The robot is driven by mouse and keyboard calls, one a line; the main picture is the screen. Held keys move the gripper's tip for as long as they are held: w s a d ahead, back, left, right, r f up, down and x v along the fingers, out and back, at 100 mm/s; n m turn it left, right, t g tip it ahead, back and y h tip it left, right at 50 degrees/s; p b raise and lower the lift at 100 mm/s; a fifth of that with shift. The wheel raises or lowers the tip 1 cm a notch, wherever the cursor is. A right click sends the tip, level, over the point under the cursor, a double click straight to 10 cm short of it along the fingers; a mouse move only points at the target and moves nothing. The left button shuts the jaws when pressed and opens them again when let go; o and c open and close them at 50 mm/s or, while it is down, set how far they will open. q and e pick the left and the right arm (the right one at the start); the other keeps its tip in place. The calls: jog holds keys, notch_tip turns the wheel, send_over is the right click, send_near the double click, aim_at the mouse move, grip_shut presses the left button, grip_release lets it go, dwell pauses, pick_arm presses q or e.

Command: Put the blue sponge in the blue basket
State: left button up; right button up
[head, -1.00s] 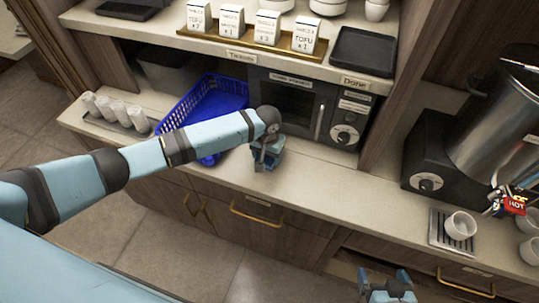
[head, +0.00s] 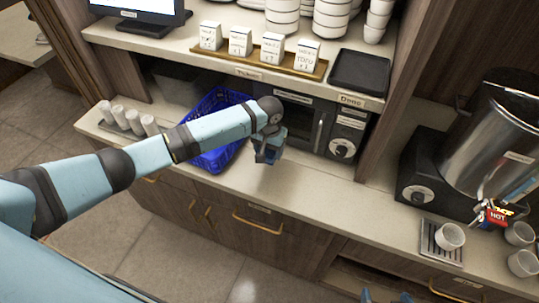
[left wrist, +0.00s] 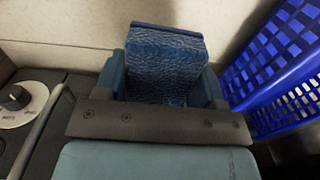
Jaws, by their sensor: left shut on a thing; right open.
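The blue sponge (left wrist: 165,62) is a dark blue, rough-textured block in the left wrist view, clasped between the two fingers of my left gripper (left wrist: 163,85). In the head view my left gripper (head: 268,156) is above the counter, just right of the blue basket and in front of the microwave. The sponge is mostly hidden there by the gripper. The blue basket (head: 213,160) is an open plastic lattice basket, partly covered by my left arm. Its lattice wall (left wrist: 285,60) also shows at the right of the left wrist view. My right gripper (head: 386,297) is cut off at the bottom edge, open.
A microwave (head: 306,122) stands behind the left gripper. White cups on a tray (head: 120,128) are left of the basket. A shelf above holds labelled boxes (head: 240,42) and a black tray (head: 358,72). A hot-water urn (head: 490,140) stands right. The front counter middle is clear.

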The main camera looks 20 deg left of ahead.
pick_arm(q)
jog(key=shift+w+f, duration=0.15)
jog(key=shift+w, duration=0.05)
pick_arm(e)
jog(key=shift+w+a+r, duration=0.2)
jog(key=shift+w+r, duration=0.05)
pick_arm(q)
jog(key=shift+s, duration=0.1)
